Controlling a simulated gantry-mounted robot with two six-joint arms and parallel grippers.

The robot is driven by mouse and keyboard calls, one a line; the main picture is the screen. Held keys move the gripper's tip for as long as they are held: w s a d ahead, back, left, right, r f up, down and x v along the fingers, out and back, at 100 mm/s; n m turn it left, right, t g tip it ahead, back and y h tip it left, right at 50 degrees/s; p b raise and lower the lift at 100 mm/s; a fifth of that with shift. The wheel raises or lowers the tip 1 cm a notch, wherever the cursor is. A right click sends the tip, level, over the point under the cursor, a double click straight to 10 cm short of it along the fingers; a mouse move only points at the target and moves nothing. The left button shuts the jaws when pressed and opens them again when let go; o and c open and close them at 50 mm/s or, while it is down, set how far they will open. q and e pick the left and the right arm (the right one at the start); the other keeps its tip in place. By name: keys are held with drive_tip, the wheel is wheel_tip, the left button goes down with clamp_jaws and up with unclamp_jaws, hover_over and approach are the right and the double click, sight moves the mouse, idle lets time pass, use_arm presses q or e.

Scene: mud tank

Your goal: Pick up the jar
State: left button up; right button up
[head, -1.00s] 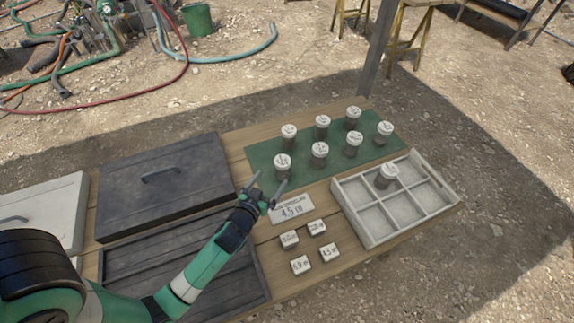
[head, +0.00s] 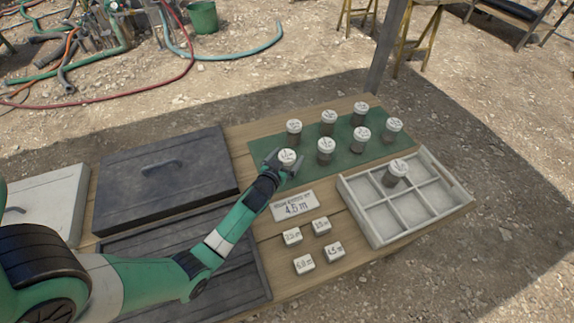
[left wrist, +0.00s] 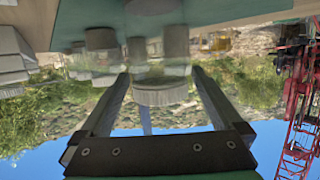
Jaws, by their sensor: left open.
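Several jars with white labelled lids stand on the green mat (head: 346,165). The front-left jar (head: 288,159) is at my left gripper (head: 281,162), whose open fingers stand around it. In the left wrist view, which is upside down, that jar (left wrist: 162,82) shows clear glass and a ribbed lid between the two open fingers (left wrist: 160,85). A gap shows beside the jar, and I cannot tell if either finger touches it. One more jar (head: 396,172) stands in a compartment of the divided white tray (head: 352,216). My right gripper is not in view.
Other jars stand close behind and right of the gripper, such as one jar (head: 326,151) and another (head: 294,132). A sign reading 4.5 m (head: 293,205) and several small labelled blocks (head: 292,236) lie in front. A dark lidded box (head: 165,180) is at the left.

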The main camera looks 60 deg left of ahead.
use_arm(q)
clamp_jaws()
idle(0.4)
drive_tip(key=shift+d+r+p, duration=0.1)
drive_tip(key=shift+r+p, duration=0.35)
drive_tip(key=shift+r, duration=0.2)
wheel_tip(320, 180, up, 3)
drive_tip(key=shift+s+d+p, duration=0.1)
drive_tip(key=shift+d+p, duration=0.05)
drive_tip(key=shift+p, duration=0.85)
drive_tip(key=s+d+r+p, duration=0.2)
drive_tip(key=d+r, duration=0.2)
drive_tip(key=d, duration=0.2)
drive_tip(key=s+d+r+p, duration=0.1)
drive_tip(key=s+d+r, duration=0.2)
drive_tip(key=d, duration=0.3)
drive_tip(key=shift+s+d+r+p, duration=0.3)
drive_tip(key=shift+r+p, duration=0.1)
drive_tip(key=shift+r, duration=0.5)
